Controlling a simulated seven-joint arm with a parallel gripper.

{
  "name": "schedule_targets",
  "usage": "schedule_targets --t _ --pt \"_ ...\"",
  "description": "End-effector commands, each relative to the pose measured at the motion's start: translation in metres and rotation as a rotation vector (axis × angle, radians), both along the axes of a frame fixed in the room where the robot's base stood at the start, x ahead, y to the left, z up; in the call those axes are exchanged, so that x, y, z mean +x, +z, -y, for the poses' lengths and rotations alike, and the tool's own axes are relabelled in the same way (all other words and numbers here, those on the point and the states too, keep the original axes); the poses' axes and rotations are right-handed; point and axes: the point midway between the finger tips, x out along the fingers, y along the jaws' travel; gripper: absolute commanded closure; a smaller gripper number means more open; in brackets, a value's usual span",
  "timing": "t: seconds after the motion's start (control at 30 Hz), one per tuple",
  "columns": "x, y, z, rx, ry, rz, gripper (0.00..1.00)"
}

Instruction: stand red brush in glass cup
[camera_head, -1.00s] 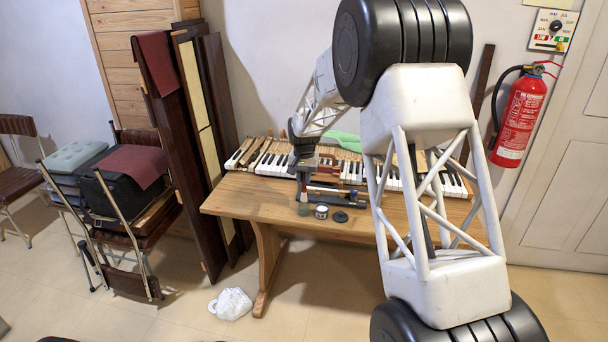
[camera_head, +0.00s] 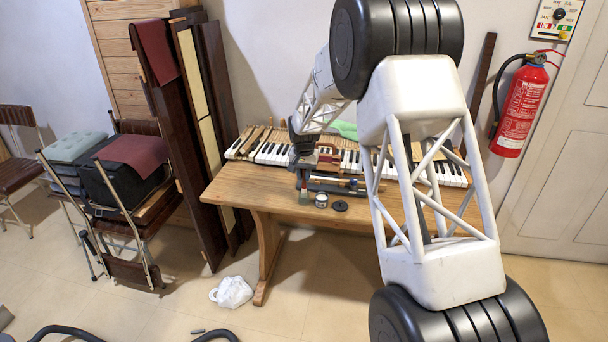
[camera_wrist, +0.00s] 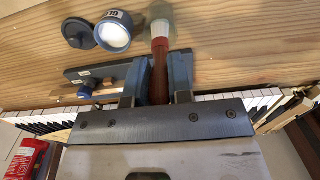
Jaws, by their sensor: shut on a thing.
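My gripper (camera_wrist: 155,85) is shut on the red brush (camera_wrist: 159,78), with one finger on each side of its brown-red handle. A red and a white band show beyond the fingers. The brush's far end meets a grey-green shape that appears to be the glass cup (camera_wrist: 161,12). In the head view my gripper (camera_head: 303,184) is low over the table, close above the small greenish glass cup (camera_head: 304,196). The brush is hard to make out there. I cannot tell whether its end is inside the cup.
A small jar (camera_head: 321,200) and a dark round lid (camera_head: 340,205) are right of the cup. Dark tools (camera_head: 345,187) lie behind them. Piano keys (camera_head: 270,153) line the back of the wooden table (camera_head: 236,190). The front left of the table is clear.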

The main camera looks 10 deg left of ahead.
Motion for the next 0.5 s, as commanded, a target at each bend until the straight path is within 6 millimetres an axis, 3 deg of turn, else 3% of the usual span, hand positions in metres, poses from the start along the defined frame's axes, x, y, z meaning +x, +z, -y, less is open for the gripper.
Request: schedule_targets --t 0.07,0.1,0.27,0.5 --pt "0.0001 0.0001 0.0 0.0 0.0 0.0 1.0" --pt "0.0001 0.0001 0.0 0.0 0.0 0.0 0.78" --pt "0.0001 0.0002 0.0 0.0 0.0 0.0 0.53" --pt "0.0 0.0001 0.0 0.0 0.0 0.0 0.51"
